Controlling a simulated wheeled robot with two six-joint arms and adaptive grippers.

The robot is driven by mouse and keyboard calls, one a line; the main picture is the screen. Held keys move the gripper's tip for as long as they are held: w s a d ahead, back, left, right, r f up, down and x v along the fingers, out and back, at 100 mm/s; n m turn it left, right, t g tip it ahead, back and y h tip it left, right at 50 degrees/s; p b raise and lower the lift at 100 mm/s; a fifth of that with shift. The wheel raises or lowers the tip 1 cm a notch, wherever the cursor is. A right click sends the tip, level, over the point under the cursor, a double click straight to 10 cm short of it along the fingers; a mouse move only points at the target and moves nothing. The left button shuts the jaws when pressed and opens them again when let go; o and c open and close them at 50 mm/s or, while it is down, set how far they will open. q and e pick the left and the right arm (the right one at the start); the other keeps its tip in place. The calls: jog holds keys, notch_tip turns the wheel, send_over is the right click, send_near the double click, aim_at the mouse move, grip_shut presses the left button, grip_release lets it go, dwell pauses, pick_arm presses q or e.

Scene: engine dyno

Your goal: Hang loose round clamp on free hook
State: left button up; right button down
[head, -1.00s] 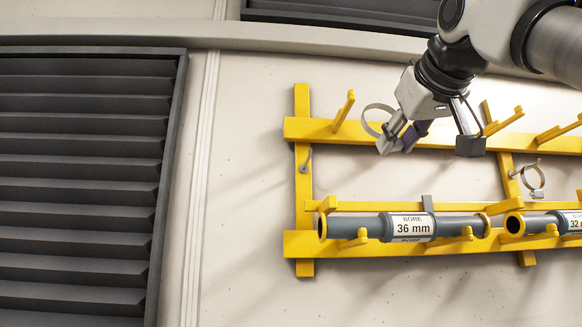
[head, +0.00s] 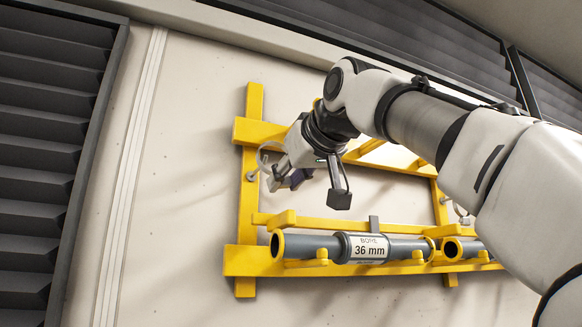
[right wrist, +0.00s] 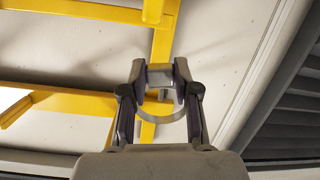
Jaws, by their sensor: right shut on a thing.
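My right gripper (head: 286,180) is shut on the loose round clamp (head: 262,157), a thin metal ring with a grey block. In the right wrist view the block (right wrist: 160,76) is between the fingers and the ring (right wrist: 161,120) shows below it. The free hook (head: 251,176), a small metal peg on the left yellow post, is close beside the ring in the head view. I cannot tell whether the ring is around or in front of it. A second clamp (head: 462,212) is at the right post, partly hidden by my right arm. My left gripper is not in view.
The yellow rack (head: 246,215) is on the pale wall, with rails and projecting arms. Its lower rail carries a grey tube marked 36 mm (head: 368,247) and another tube (head: 468,249). Dark louvres (head: 45,150) are at the left, with bare wall between.

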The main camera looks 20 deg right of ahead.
jog(key=shift+w+d+r, duration=0.15)
jog(key=shift+d, duration=0.1)
jog(key=shift+w+p, duration=0.2)
jog(key=shift+p, duration=0.25)
jog(key=shift+w+a+p, duration=0.3)
jog(key=shift+w+p, duration=0.2)
jog(key=shift+w, duration=0.4)
jog(key=shift+w+p, duration=0.3)
jog(key=shift+w, duration=0.05)
jog(key=shift+w+d+p, duration=0.1)
jog(key=shift+w+p, duration=0.8)
jog(key=shift+p, duration=0.35)
jog(key=shift+w+f, duration=0.85)
jog(key=shift+f, duration=0.1)
jog(key=c, duration=0.8)
grip_release()
